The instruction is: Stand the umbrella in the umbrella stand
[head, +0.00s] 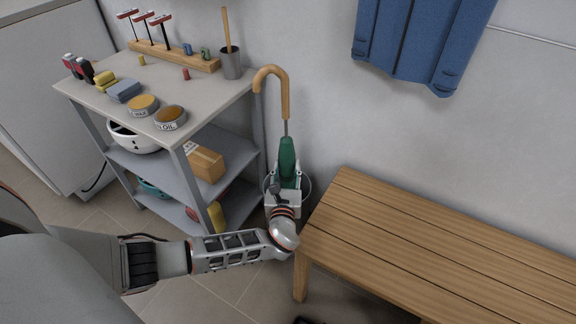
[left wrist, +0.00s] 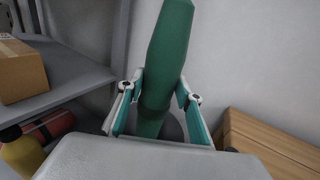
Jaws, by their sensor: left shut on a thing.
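The umbrella (head: 288,158) has a green folded canopy and a curved wooden handle at the top. It is upright, handle up, between the shelf unit and the bench in the head view. My left gripper (head: 286,182) is shut on the green canopy; the left wrist view shows its two fingers (left wrist: 163,95) on either side of the umbrella (left wrist: 168,45). A pale round rim (head: 308,190), apparently the umbrella stand, shows around and behind my gripper. The umbrella's lower end is hidden, so I cannot tell whether it is inside the stand. My right gripper is not in view.
A shelf unit (head: 208,88) with tins, brushes and a cup on top stands close on the left; a cardboard box (head: 205,164) sits on its shelf. A wooden bench (head: 400,235) stands close on the right. The wall is just behind; a blue cloth (head: 420,40) hangs there.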

